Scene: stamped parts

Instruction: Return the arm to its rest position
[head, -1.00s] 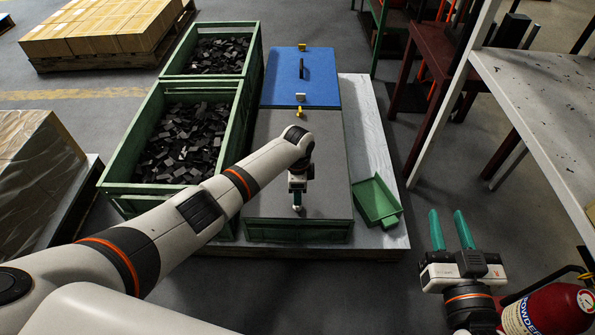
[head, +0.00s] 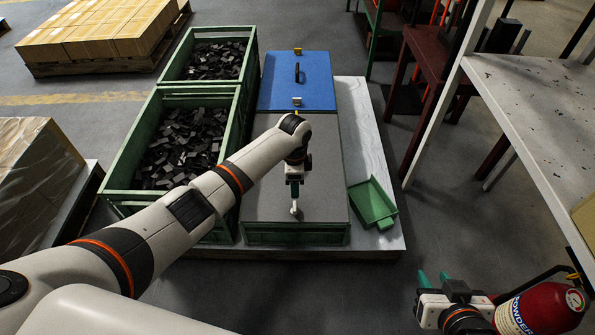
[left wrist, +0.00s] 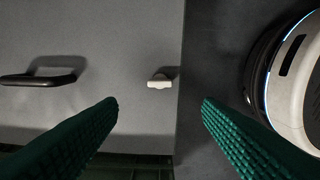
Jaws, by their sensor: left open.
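My left arm reaches in from the left of the head view. My left gripper (head: 294,190) points down over the near part of the grey lid (head: 325,180). In the left wrist view its two green ribbed fingers (left wrist: 160,103) are wide apart with nothing between them. A small pale latch (left wrist: 158,82) on the lid lies just beyond the fingertips, apart from them. A black handle (left wrist: 38,79) lies to the left in that view. My right gripper (head: 434,277) is at the lower right, its green fingers apart and empty.
A blue lid (head: 285,84) lies behind the grey one. Green bins (head: 122,160) of dark parts stand to the left. An empty green tray (head: 373,203) lies on the right. A red extinguisher (head: 545,306) is beside my right gripper, below a pale table (head: 540,105).

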